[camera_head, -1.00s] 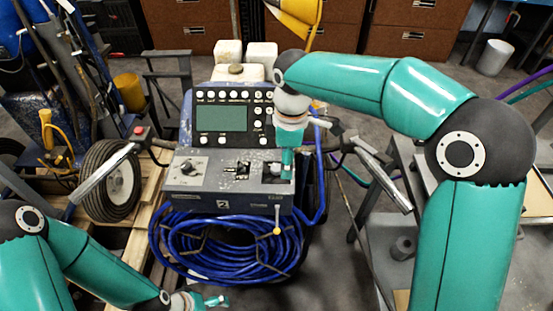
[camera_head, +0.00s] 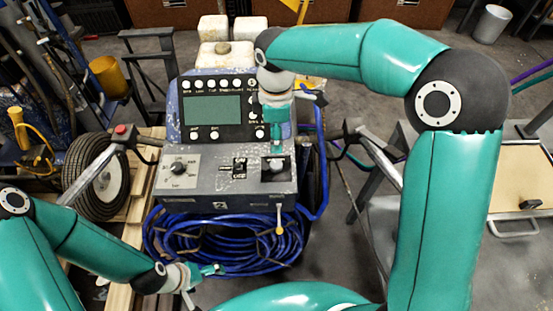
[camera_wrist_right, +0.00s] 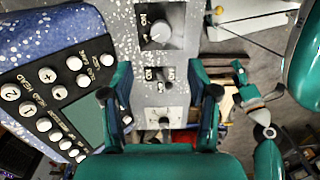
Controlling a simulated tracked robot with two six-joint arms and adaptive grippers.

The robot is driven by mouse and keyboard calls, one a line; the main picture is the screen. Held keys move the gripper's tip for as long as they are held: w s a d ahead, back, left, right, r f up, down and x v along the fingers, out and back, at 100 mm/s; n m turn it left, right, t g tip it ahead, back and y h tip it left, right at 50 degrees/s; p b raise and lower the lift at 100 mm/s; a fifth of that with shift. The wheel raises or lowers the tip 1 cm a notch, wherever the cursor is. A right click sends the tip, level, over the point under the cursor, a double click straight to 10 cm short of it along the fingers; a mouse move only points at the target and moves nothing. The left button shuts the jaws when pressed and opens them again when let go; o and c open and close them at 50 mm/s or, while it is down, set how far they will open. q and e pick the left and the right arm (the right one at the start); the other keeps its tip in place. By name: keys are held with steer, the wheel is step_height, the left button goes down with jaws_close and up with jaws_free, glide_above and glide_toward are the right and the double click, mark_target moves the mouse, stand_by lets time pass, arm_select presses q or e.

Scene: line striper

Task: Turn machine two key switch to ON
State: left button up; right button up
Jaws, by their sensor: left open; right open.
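Machine two's grey control panel (camera_head: 209,183), marked 2, faces me below a screen (camera_head: 212,109). A round switch with a pale knob (camera_head: 274,167) is at the panel's right end. It also shows in the right wrist view as a large knob (camera_wrist_right: 158,34) beside ON lettering; I cannot tell its setting. A small middle switch (camera_head: 239,167) and a round dial (camera_head: 178,168) are to its left. My right gripper (camera_head: 277,143) hangs over the panel near the right switch; its spread, empty fingers show in the right wrist view (camera_wrist_right: 162,92). My left gripper (camera_head: 214,269) is open, low in front of the hose.
Coiled blue hose (camera_head: 220,240) hangs under the panel. Handlebars (camera_head: 95,170) stick out on both sides, the left with a red button. A wheel (camera_head: 97,178) and wooden pallet (camera_head: 140,215) are at left. A metal-framed bench (camera_head: 518,180) stands at right.

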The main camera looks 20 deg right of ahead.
mark_target(276, 163)
step_height(276, 163, down, 12)
steer(key=shift+s+r, duration=0.1)
steer(key=shift+r, duration=0.05)
stand_by(0.3)
jaws_close()
